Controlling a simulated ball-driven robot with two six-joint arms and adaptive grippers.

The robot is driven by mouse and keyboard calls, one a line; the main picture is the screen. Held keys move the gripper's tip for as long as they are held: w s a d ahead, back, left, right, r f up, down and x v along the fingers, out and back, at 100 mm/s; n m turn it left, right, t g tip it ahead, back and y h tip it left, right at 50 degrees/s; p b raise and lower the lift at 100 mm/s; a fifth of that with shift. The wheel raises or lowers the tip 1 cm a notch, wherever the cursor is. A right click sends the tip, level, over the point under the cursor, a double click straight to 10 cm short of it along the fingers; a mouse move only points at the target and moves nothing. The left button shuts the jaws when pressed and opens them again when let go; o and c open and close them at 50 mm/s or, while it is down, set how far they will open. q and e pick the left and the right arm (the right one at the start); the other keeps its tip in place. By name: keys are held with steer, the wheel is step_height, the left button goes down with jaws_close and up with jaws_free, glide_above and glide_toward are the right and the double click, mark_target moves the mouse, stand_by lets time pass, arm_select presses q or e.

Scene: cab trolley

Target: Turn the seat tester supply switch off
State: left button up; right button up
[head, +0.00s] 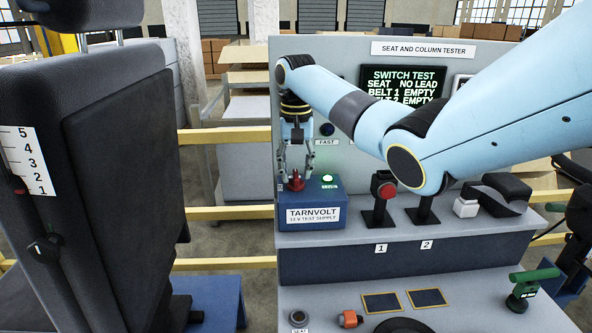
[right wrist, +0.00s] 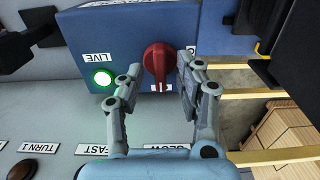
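The supply switch is a red rotary knob (head: 296,182) on top of the blue TARNVOLT 12 V test supply box (head: 283,214). In the right wrist view the red knob (right wrist: 158,66) points along the picture's vertical. The green LIVE lamp (head: 327,179) beside it is lit, also in the right wrist view (right wrist: 103,78). My right gripper (head: 296,170) is open above the box, pointing down. Its fingers (right wrist: 160,70) stand on either side of the knob. The right finger is close to it; I cannot tell if they touch. A gap shows at the left finger. My left gripper is out of view.
A seat (head: 120,170) with a number scale stands at the left. Right of the box are a red-buttoned stand (head: 383,190) and a black padded piece (head: 500,192). The tester panel's screen (head: 402,85) reads "SWITCH TEST". My right arm partly covers it.

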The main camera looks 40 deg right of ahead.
steer(key=shift+f, duration=0.55)
steer(key=shift+c, duration=0.4)
jaws_close()
steer(key=shift+r, duration=0.1)
